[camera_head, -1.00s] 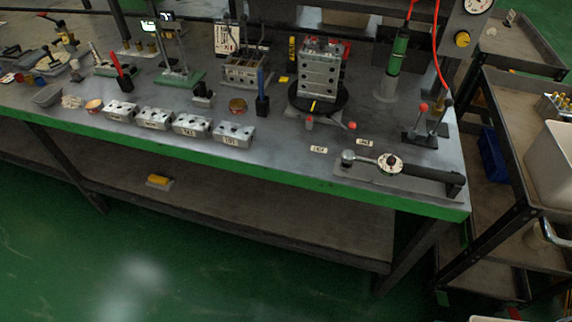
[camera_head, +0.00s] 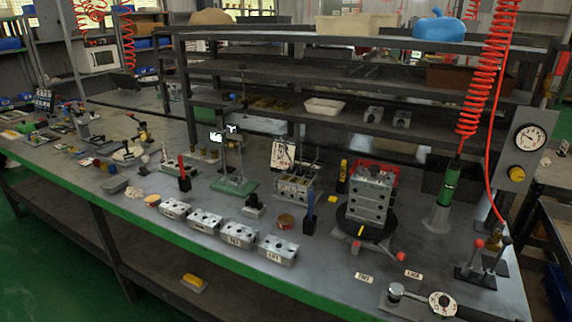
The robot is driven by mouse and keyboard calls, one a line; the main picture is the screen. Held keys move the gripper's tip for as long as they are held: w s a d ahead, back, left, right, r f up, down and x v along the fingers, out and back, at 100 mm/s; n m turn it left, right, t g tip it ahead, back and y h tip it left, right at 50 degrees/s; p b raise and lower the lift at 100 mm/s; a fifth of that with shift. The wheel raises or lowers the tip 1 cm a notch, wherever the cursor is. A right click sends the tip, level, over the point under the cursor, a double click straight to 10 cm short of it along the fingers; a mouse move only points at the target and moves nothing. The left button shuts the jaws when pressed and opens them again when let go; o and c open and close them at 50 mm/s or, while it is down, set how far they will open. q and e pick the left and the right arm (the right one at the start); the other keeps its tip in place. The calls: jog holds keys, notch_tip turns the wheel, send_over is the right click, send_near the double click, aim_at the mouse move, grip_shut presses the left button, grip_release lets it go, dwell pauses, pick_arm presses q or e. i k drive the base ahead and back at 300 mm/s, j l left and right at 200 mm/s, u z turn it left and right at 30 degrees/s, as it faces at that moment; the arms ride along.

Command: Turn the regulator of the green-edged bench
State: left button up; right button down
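The green-edged bench (camera_head: 330,303) runs from the left to the lower right, with its grey top crowded with parts. At its right end a grey upright panel (camera_head: 513,189) carries a round yellow regulator knob (camera_head: 517,173). A white-faced pressure gauge (camera_head: 529,138) sits above the knob. A red hose hangs in front of the panel's left side. Nothing touches the knob. Neither of my grippers is in view.
A green tool (camera_head: 448,186) hangs from a coiled red hose (camera_head: 482,70). A valve block (camera_head: 371,196) sits on a black turntable. Dark shelves (camera_head: 340,90) stand behind.

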aim_at(517, 174)
jog(key=i+j+z, duration=0.3)
jog(key=i+j, duration=1)
jog(key=z, duration=1.4)
jog(key=i+j, duration=0.05)
